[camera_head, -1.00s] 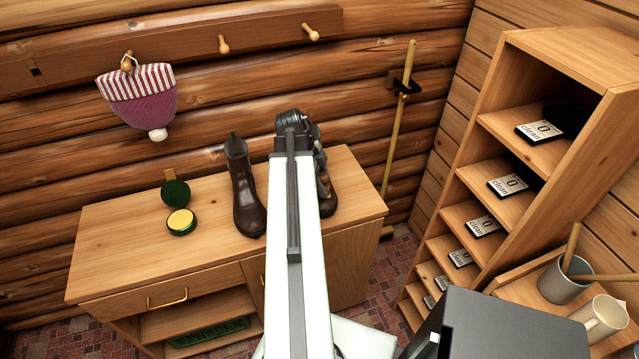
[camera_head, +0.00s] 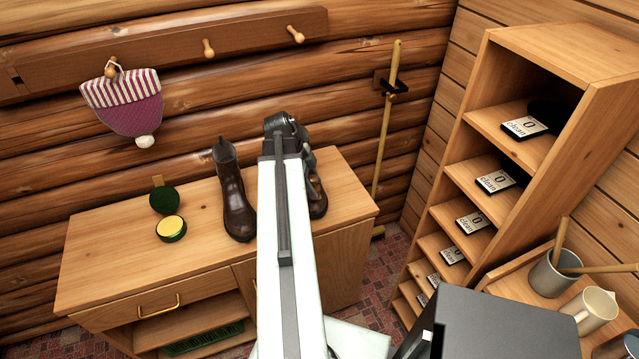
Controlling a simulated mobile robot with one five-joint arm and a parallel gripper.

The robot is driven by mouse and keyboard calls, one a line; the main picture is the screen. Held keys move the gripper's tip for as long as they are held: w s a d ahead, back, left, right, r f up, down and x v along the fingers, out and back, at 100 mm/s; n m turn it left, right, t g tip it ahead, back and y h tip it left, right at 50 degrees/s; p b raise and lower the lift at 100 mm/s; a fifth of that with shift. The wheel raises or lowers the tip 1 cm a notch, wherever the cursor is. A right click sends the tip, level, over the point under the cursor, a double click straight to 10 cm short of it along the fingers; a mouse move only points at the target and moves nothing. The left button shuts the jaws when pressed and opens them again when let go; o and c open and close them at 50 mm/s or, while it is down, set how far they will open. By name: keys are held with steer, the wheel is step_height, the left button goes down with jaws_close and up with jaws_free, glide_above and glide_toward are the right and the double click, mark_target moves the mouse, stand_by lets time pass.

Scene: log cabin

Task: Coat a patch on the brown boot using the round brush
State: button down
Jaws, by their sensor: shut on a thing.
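A dark brown boot (camera_head: 236,200) stands upright on the wooden cabinet, just left of my arm. A second brown boot (camera_head: 319,198) shows to the right of my arm, partly covered by it. My arm reaches over the cabinet between the boots, its dark end joint near the wall. My gripper's fingers are hidden behind the arm, and I see no round brush. I cannot tell whether anything touches either boot. An open round tin (camera_head: 171,229) with yellow content lies left of the boots, and a green round lid (camera_head: 164,199) stands behind it.
The wooden cabinet (camera_head: 100,262) has free top at its left. A tall shelf (camera_head: 484,121) with several "clean 0" cards stands at right. A grey cup (camera_head: 552,273) with sticks and a cream mug (camera_head: 592,310) are at lower right. A purple hat (camera_head: 132,112) hangs on the wall.

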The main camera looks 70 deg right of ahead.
steer(key=shift+w+a, duration=0.5)
steer(key=shift+w, duration=0.25)
steer(key=shift+w+a, duration=0.45)
steer(key=shift+w, duration=0.25)
steer(key=shift+r, duration=0.1)
steer(key=r+p, duration=0.5)
steer(key=p, duration=0.1)
steer(key=shift+s+a+r, duration=0.15)
steer(key=shift+s+r, duration=0.05)
steer(key=shift+r, duration=0.2)
step_height(320, 180, up, 3)
steer(key=p, duration=0.3)
steer(key=shift+s+a, duration=0.1)
